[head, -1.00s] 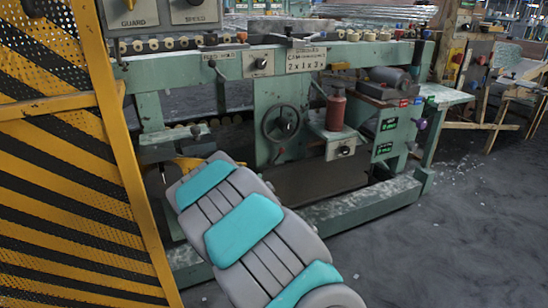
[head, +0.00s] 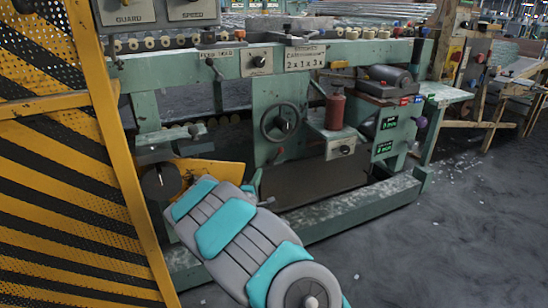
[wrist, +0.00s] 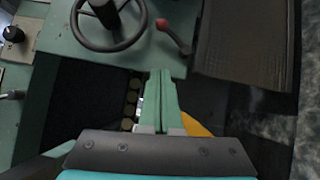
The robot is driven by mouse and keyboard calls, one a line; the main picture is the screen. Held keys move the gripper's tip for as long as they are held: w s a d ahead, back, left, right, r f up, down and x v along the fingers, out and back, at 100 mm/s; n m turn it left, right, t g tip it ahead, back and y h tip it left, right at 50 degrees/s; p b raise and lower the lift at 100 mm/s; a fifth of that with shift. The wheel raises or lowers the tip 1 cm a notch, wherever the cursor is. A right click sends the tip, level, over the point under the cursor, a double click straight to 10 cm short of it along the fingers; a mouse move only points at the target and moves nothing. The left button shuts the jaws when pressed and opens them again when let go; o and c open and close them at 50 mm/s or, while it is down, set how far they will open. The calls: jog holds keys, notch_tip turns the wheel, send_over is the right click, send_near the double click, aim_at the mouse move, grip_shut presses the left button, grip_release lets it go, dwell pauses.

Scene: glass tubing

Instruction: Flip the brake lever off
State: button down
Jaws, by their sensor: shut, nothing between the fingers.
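A lever with a red ball knob (wrist: 163,24) and a dark rod shows in the wrist view, on the green machine beside the handwheel. It looks like the brake lever, but no label is readable. In the head view my gripper is mostly hidden behind my arm.
The handwheel (head: 281,122) is on the machine's front; it also shows in the wrist view (wrist: 108,40). A red cylinder (head: 335,110) stands right of it. A yellow-and-black striped guard (head: 75,200) is close on the left. A green base beam (head: 350,212) runs low across. Floor at right is clear.

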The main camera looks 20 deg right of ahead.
jog(key=shift+s+d+x, duration=0.25)
jog(key=shift+d+x, duration=0.1)
jog(key=shift+x, duration=1.7)
jog(key=shift+s+d+x, duration=0.3)
jog(key=shift+d+x, duration=0.05)
jog(key=shift+x, duration=1.7)
jog(key=shift+s+d+x, duration=0.25)
jog(key=shift+d+x, duration=0.15)
jog(key=shift+x, duration=1.7)
jog(key=shift+r, duration=0.2)
